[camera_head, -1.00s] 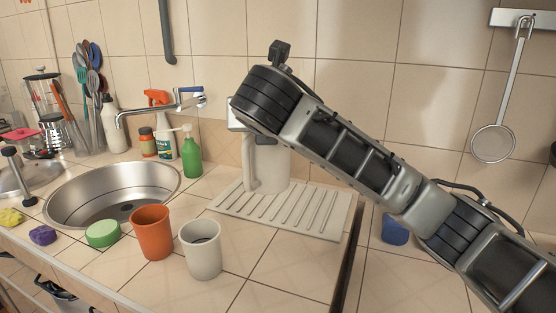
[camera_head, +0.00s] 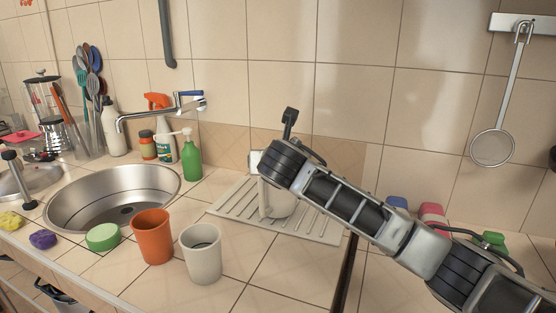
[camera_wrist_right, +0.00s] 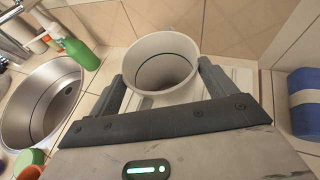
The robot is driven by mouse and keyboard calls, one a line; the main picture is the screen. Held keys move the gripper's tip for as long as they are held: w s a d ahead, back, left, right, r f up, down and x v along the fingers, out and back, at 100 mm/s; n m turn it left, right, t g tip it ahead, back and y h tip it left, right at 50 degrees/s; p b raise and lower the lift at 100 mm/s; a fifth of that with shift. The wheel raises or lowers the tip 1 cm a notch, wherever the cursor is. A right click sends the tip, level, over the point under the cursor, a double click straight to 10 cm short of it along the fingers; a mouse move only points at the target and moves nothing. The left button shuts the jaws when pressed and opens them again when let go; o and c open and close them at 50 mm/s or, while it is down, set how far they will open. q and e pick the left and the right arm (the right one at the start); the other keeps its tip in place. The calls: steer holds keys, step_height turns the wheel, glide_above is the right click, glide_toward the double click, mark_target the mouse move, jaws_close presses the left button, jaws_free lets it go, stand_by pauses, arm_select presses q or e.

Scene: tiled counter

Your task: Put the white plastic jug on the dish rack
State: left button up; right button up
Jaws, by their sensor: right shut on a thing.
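The white plastic jug (camera_head: 284,207) is upright over the middle of the ribbed white dish rack (camera_head: 228,207). Its base looks at or very near the ribs; I cannot tell whether it touches. My arm hides its upper part in the head view. In the right wrist view, the open top of the jug (camera_wrist_right: 161,62) sits between the two fingers of my right gripper (camera_wrist_right: 162,80), which is shut on it. My left gripper is not in view.
A steel sink (camera_head: 112,200) lies left of the rack. An orange cup (camera_head: 152,237) and a white cup (camera_head: 202,254) stand in front. A blue item (camera_wrist_right: 306,103) is at the right.

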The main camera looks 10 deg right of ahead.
steer(key=o, duration=1.2)
steer(key=shift+f, duration=0.1)
steer(key=shift+o, duration=0.2)
steer(key=v, duration=1.2)
steer(key=shift+b, duration=0.35)
